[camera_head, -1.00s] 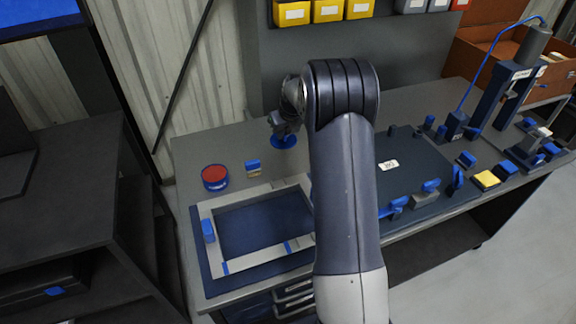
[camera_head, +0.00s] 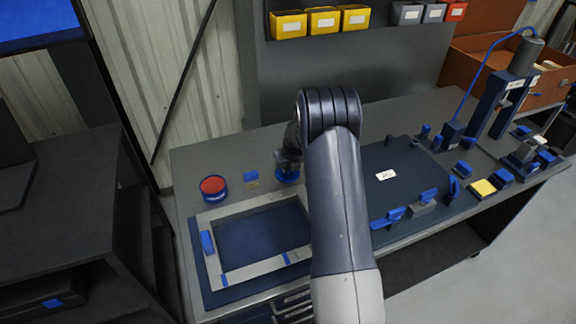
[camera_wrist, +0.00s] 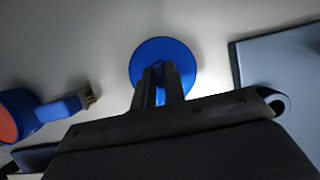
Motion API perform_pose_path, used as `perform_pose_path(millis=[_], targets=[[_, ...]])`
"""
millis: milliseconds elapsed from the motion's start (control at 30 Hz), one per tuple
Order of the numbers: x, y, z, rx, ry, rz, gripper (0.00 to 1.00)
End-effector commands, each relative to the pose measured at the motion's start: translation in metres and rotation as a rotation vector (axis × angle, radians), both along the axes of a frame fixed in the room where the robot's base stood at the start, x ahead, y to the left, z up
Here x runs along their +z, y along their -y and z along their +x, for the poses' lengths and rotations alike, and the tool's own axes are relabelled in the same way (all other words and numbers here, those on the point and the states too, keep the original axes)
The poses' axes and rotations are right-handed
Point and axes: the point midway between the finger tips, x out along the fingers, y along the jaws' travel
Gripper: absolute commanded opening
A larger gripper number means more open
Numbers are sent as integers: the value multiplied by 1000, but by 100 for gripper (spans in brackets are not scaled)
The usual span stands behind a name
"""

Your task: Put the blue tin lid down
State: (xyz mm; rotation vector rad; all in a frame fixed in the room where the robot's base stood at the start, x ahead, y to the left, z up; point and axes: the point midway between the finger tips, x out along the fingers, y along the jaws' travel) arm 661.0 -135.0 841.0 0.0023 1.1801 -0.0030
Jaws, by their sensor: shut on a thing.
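The blue tin lid (camera_head: 288,177) is a flat blue disc at the back of the bench, behind the frame's right side. In the wrist view the round lid (camera_wrist: 163,56) lies under my fingertips. My gripper (camera_head: 288,163) points down over it, and in the wrist view its two dark fingers (camera_wrist: 163,82) are shut on the middle of the lid. The lid is level and close to the bench top; I cannot tell whether it touches. An open round blue tin (camera_head: 213,188) with red contents stands to the left.
A blue-handled brush (camera_head: 251,179) lies between the tin and lid. A pale rectangular frame (camera_head: 208,270) on a blue mat lies in front. A dark mat (camera_head: 378,160) with clamps is to the right. Yellow bins (camera_head: 288,24) hang on the back panel. Bare bench surrounds the lid.

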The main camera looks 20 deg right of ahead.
Motion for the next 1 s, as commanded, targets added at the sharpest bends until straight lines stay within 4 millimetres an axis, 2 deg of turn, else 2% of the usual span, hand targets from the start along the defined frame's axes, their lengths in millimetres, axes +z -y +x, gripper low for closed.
perform_pose_path(millis=[300, 333, 600, 833, 1000], targets=[[-4, 0, 0, 0, 1, 0, 0], [-3, 0, 0, 0, 1, 0, 13], [-2, 0, 0, 0, 1, 0, 34], [-1, 0, 0, 0, 1, 0, 34], [10, 0, -3, 0, 4, -1, 34]])
